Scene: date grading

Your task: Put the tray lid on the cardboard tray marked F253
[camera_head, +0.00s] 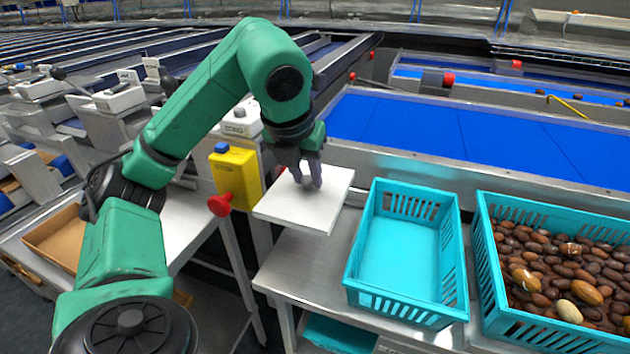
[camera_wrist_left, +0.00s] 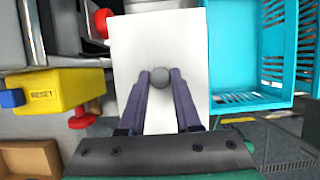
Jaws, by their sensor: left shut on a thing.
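The tray lid (camera_head: 283,208) is a flat white square with a small grey knob at its middle. My left gripper (camera_head: 308,184) is shut on this knob from above. In the left wrist view the two fingers (camera_wrist_left: 160,80) close on the grey knob, with the white lid (camera_wrist_left: 153,35) spread behind them. The lid is near the left end of the steel table; I cannot tell if it touches anything below. A brown cardboard tray (camera_head: 50,241) sits at the far left, and its corner shows in the left wrist view (camera_wrist_left: 27,157). No F253 mark is readable. My right gripper is not visible.
A yellow control box (camera_head: 236,172) with a red button stands just left of the lid. An empty turquoise crate (camera_head: 360,232) stands right of it, then a turquoise crate (camera_head: 484,270) full of dates. Blue conveyors (camera_head: 430,128) run behind.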

